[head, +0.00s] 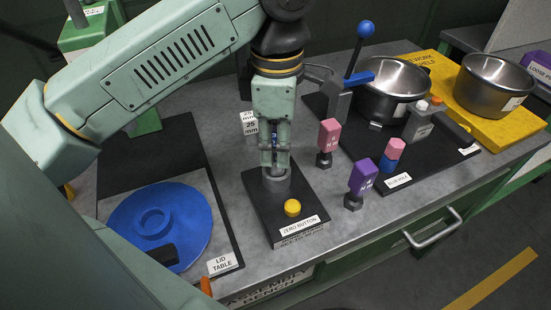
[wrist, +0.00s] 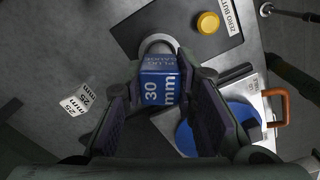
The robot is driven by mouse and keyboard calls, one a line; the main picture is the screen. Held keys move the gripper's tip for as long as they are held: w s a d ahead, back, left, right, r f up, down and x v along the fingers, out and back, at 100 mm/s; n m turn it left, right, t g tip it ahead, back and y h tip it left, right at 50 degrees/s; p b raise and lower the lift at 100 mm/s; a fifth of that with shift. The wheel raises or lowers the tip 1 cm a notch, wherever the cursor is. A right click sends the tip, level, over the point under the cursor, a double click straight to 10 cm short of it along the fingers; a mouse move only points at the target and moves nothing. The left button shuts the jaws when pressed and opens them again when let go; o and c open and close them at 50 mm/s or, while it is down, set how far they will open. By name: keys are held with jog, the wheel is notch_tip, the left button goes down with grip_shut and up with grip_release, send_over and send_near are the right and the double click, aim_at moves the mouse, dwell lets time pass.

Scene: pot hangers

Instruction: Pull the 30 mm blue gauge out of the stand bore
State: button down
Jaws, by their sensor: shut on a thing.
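The blue gauge (wrist: 160,86), marked 30 mm, stands between my gripper's fingers (wrist: 163,98) in the wrist view. My gripper (head: 274,156) is shut on it and points down over the stand. In the head view the fingers hide nearly all of the gauge. The stand is a black block (head: 260,207) with a grey round bore collar (head: 277,181); the collar also shows in the wrist view (wrist: 152,42), just beyond the gauge. The gauge's lower end is hidden, so I cannot tell how deep it sits in the bore.
A yellow zero button (head: 292,208) is on the stand's front. A blue lid (head: 190,222) lies left on the lid table. A white 25 mm block (head: 249,123) stands behind. Pink (head: 329,134) and purple (head: 363,177) gauges stand right. Steel pots (head: 494,84) are farther right.

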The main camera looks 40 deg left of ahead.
jog(key=shift+r+p, duration=1.15)
jog(key=shift+r, duration=0.8)
